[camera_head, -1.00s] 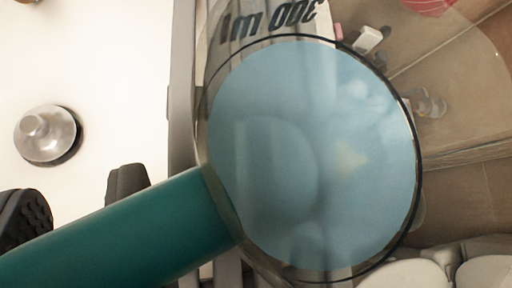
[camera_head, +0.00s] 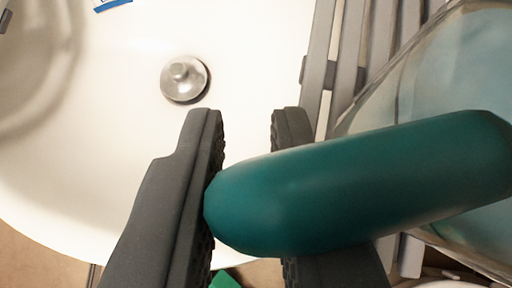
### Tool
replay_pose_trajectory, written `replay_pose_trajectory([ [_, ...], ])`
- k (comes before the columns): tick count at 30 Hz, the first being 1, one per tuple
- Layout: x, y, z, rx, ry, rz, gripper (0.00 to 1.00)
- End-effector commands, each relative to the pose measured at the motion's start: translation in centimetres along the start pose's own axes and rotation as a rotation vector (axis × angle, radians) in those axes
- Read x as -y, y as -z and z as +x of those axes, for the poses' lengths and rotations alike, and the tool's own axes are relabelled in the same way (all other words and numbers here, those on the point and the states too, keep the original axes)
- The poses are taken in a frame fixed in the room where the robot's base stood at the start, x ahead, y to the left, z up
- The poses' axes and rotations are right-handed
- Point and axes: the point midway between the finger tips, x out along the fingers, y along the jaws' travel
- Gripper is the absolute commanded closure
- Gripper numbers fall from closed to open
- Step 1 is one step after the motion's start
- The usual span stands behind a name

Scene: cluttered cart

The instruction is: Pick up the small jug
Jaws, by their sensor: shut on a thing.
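The small jug shows at the right, with a clear glass body (camera_head: 415,85), cut off by the picture edge, and a thick teal handle (camera_head: 370,180). Pale blue shows through the glass. My gripper (camera_head: 248,122) has its dark fingers on either side of the handle's outer end. The left finger touches the rounded end of the handle; the right finger passes behind the handle, between it and the jug body. The gripper is shut on the handle. The handle hides part of the right finger, and the jug's base is not clearly visible.
A small round metal piece with a knob (camera_head: 185,78) sits on a white round surface (camera_head: 90,150) at the left. Grey slats (camera_head: 345,45) run beside the jug. A bit of green (camera_head: 225,280) shows at the bottom. Brown floor (camera_head: 35,240) lies beyond the white edge.

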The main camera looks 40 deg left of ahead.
Motion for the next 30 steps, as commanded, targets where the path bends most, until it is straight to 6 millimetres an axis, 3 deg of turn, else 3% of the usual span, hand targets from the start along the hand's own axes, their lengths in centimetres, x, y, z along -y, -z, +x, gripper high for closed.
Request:
replay_pose_trajectory([
  [8, 1.2, -1.8, -2.5, -0.002, -0.002, -0.002, 1.0],
  [21, 4.5, -6.7, -8.4, -0.002, -0.002, -0.002, 1.0],
  [30, 5.6, -8.5, -10.3, 0.0, -0.001, 0.0, 1.0],
])
